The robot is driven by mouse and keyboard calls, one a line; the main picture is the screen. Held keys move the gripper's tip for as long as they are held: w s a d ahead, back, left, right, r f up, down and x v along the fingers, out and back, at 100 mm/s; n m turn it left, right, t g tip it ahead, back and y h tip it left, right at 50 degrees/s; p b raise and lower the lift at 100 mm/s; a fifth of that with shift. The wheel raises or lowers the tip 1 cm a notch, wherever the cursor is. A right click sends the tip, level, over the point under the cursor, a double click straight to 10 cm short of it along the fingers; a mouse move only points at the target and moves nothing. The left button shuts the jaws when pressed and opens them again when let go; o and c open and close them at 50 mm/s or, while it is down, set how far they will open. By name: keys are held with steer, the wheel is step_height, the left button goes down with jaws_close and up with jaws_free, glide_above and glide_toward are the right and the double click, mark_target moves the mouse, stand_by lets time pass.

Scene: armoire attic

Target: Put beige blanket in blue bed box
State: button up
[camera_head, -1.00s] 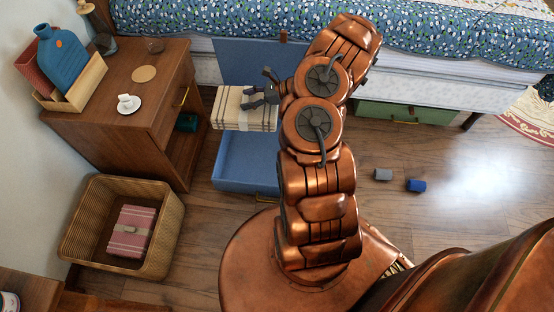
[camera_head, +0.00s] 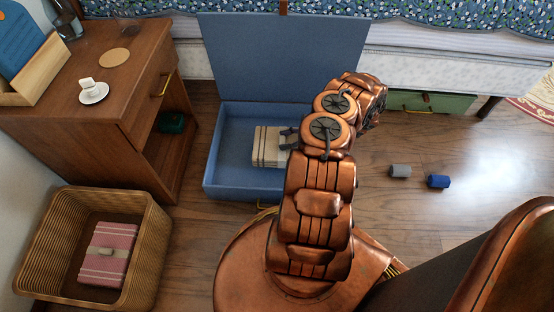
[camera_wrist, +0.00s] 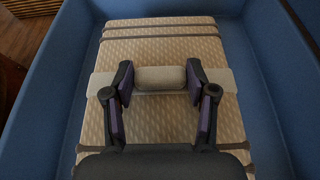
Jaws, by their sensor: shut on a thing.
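The folded beige blanket (camera_head: 267,147) with dark stripes lies inside the open blue bed box (camera_head: 232,186), toward its right side in the head view. In the wrist view the blanket (camera_wrist: 160,60) lies flat between the blue walls of the box (camera_wrist: 62,65). A pale band with a raised roll crosses its middle. My gripper (camera_wrist: 160,82) is over the blanket with a finger at each end of that roll, shut on it. In the head view my gripper (camera_head: 287,139) is partly hidden by my arm. Whether the blanket rests on the box floor is hard to tell.
The box's raised lid (camera_head: 285,58) stands behind it, against the bed. A wooden nightstand (camera_head: 150,135) stands left of the box. A wicker basket (camera_head: 45,265) holds a folded pink blanket (camera_head: 108,254). Grey and blue cylinders (camera_head: 400,171) lie on the floor at right.

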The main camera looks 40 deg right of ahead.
steer(key=shift+s+d+f, duration=0.15)
steer(key=shift+f, duration=0.6)
steer(key=b, duration=0.6)
glide_above(250, 154)
steer(key=f, duration=0.2)
step_height(250, 154, down, 3)
steer(key=shift+s+f+b, duration=0.1)
steer(key=shift+s+b, duration=0.05)
steer(key=shift+b, duration=0.75)
steer(key=o, duration=1.4)
steer(key=shift+o, duration=0.2)
